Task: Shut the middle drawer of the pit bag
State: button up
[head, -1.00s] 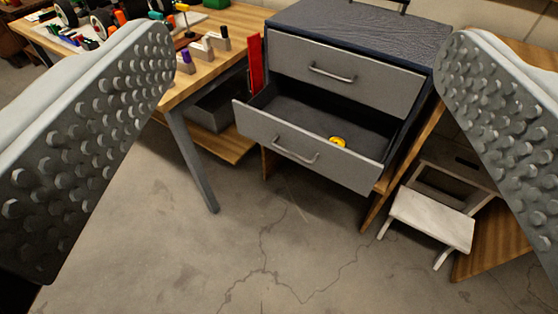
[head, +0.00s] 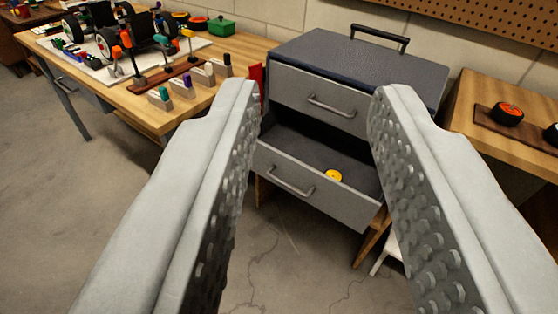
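The pit bag (head: 355,68) is a dark blue-grey box with a top handle and grey drawer fronts. Its upper drawer (head: 292,91) is shut. The drawer below it (head: 330,204) stands pulled out, with a bar handle (head: 291,182) on its front. A small yellow round thing (head: 333,176) lies inside it. I cannot see any drawer lower down. My gripper (head: 312,100) is open and empty, its two studded grey fingers either side of the view, in front of the open drawer.
A wooden workbench (head: 150,110) with an RC car (head: 105,32), tools and small blocks stands at the left. Another wooden bench (head: 480,92) with wheels (head: 507,114) is at the right. A red panel (head: 255,78) stands beside the bag. A white stool (head: 385,256) is partly hidden. Concrete floor lies in front.

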jog(key=w+f+n, duration=0.1)
jog(key=w+f, duration=0.1)
jog(key=w, duration=0.2)
jog(key=w+f+n, duration=0.2)
jog(key=w, duration=0.1)
jog(key=w+f+n, duration=0.1)
jog(key=w+f, duration=0.1)
jog(key=w, duration=0.2)
jog(key=shift+w+a+f, duration=0.1)
jog(key=shift+w+a, duration=0.2)
jog(key=shift+a, duration=0.1)
grip_shut()
jog(key=w+a+f+n+y, duration=0.2)
jog(key=w+f+n, duration=0.4)
jog(key=w+f, duration=0.4)
jog(key=w+a+f+n+y, duration=0.1)
jog(key=w+a+f+n, duration=0.15)
jog(key=f, duration=0.65)
jog(key=w+a+f+n+y, duration=0.1)
jog(key=w+f+n, duration=0.25)
jog(key=f, duration=0.45)
jog(key=w+a+f+n+y, duration=0.15)
jog(key=f+n, duration=0.25)
jog(key=f, duration=0.5)
jog(key=w, duration=1.3)
jog(key=shift+w+a+h, duration=0.3)
jog(key=shift+h, duration=0.15)
